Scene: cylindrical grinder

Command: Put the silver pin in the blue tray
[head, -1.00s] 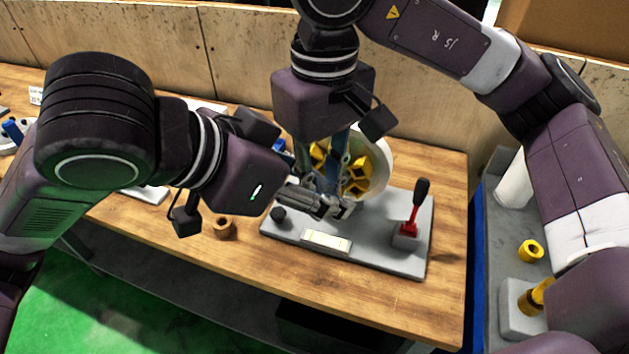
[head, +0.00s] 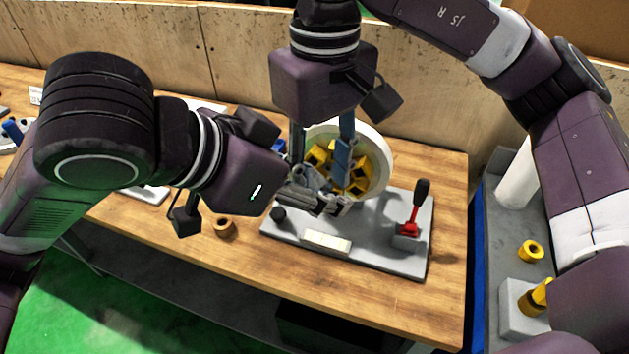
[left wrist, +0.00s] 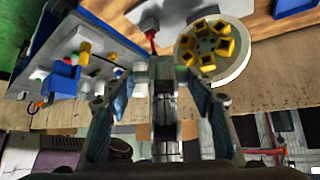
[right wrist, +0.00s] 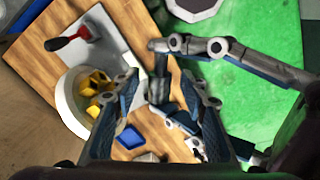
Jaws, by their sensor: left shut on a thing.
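My left gripper (head: 328,205) reaches in from the left, over the grinder's grey base. In the left wrist view a silver cylindrical pin (left wrist: 165,105) stands between its fingers, and the gripper is shut on it. The pin (right wrist: 159,88) also shows in the right wrist view, between my right gripper's spread fingers. My right gripper (head: 322,172) points down from above, open, close beside the left one. A blue piece (head: 280,146), perhaps the blue tray, is mostly hidden behind my left wrist. It shows as a blue square (right wrist: 137,136) in the right wrist view.
A white round bowl (head: 380,165) with several yellow parts stands just behind the grippers. A grey base plate (head: 375,245) carries a red lever (head: 410,226) with a black knob. A brown ring (head: 224,226) lies on the wooden table. A side bench with yellow parts (head: 530,251) is at right.

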